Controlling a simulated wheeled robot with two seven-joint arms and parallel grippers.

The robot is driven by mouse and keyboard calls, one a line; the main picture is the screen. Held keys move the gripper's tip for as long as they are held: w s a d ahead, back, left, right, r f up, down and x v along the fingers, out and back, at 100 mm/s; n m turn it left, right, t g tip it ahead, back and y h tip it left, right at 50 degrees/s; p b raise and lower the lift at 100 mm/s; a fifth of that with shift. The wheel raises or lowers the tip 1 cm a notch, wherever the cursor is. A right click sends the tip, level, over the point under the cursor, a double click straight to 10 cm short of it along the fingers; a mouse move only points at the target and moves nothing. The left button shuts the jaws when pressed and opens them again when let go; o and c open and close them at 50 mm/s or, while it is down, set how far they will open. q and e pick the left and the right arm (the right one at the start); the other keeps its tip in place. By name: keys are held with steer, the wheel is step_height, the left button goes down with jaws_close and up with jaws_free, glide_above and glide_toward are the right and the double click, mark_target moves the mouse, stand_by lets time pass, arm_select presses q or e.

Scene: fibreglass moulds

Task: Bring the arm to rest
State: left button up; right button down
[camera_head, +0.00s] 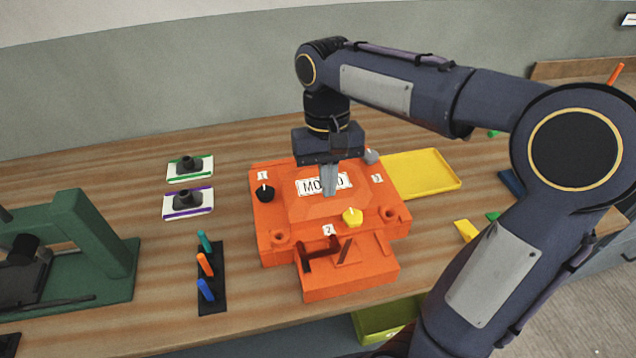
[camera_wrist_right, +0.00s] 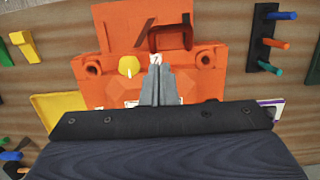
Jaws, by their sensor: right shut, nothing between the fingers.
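My right gripper (camera_head: 329,182) is shut and empty. It points down over the middle of the orange mould (camera_head: 275,222), in front of its white label (camera_head: 308,187). I cannot tell the exact gap between the fingertips and the mould. In the right wrist view the closed fingers of this gripper (camera_wrist_right: 156,75) show above the same orange mould (camera_wrist_right: 110,55). My right arm comes in from the right and arches over the table. My left gripper is not in view.
The mould carries black, yellow (camera_head: 352,217) and grey knobs. A yellow tray (camera_head: 440,183) lies behind right. A black rack (camera_head: 212,290) with coloured pegs, two cards with dark knobs (camera_head: 188,203) and a green press (camera_head: 92,240) stand left. Open wood lies between them.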

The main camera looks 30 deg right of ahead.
steer(key=s+a+f+t+y, duration=0.1)
steer(key=s+f+t, duration=0.1)
steer(key=s, duration=0.5)
steer(key=s+a+f+n+t+y, duration=0.1)
steer(key=s+f+t+y, duration=0.1)
steer(key=s+t, duration=0.3)
steer(key=shift+s+f+t, duration=0.3)
steer(key=shift+s+f, duration=0.45)
steer(key=shift+s, duration=0.15)
steer(key=shift+s, duration=0.1)
